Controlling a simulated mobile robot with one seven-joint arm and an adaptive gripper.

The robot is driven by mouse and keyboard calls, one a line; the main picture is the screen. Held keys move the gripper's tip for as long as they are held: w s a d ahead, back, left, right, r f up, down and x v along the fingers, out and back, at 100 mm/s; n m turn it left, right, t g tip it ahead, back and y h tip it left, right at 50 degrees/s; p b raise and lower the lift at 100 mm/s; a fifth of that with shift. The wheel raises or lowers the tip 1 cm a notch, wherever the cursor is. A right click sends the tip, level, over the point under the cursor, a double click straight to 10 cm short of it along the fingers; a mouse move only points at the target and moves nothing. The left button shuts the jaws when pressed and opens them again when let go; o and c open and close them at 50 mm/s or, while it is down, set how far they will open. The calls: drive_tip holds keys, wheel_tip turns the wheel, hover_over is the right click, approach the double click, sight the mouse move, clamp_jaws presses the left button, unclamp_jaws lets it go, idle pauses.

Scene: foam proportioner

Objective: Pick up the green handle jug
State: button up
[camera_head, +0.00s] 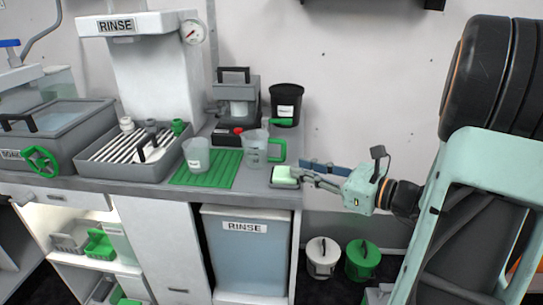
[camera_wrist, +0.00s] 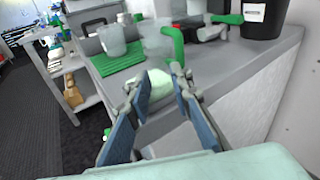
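The green handle jug (camera_head: 255,148) is a clear jug standing upright on the grey counter, its green handle on the right side. In the wrist view the clear body (camera_wrist: 158,42) and green handle (camera_wrist: 176,45) show just beyond my fingertips. My gripper (camera_head: 299,174) is at the counter's right front corner, to the right of and nearer than the jug, not touching it. In the wrist view my gripper (camera_wrist: 161,74) has its fingers apart with nothing held between them. A pale green block (camera_head: 284,174) in a small tray lies by the fingertips.
A clear cup (camera_head: 197,155) stands on a green ribbed mat (camera_head: 218,180) left of the jug. A black bucket (camera_head: 286,104) and a grey machine (camera_head: 237,92) stand behind. The counter's right edge (camera_head: 298,190) is close to my gripper. Floor buckets (camera_head: 361,260) stand below.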

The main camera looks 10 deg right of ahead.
sight(283, 156)
drive_tip(key=w+m+t, duration=0.1)
drive_tip(key=w, duration=0.1)
drive_tip(key=w+m+b, duration=0.1)
drive_tip(key=w, duration=0.1)
drive_tip(key=shift+f+t+h, duration=0.2)
drive_tip(key=shift+t+h, duration=0.1)
drive_tip(key=shift+t, duration=0.1)
drive_tip(key=b+x, duration=0.2)
drive_tip(key=x, duration=0.3)
drive_tip(key=shift+w+r, duration=0.15)
drive_tip(key=shift+w, duration=0.25)
clamp_jaws()
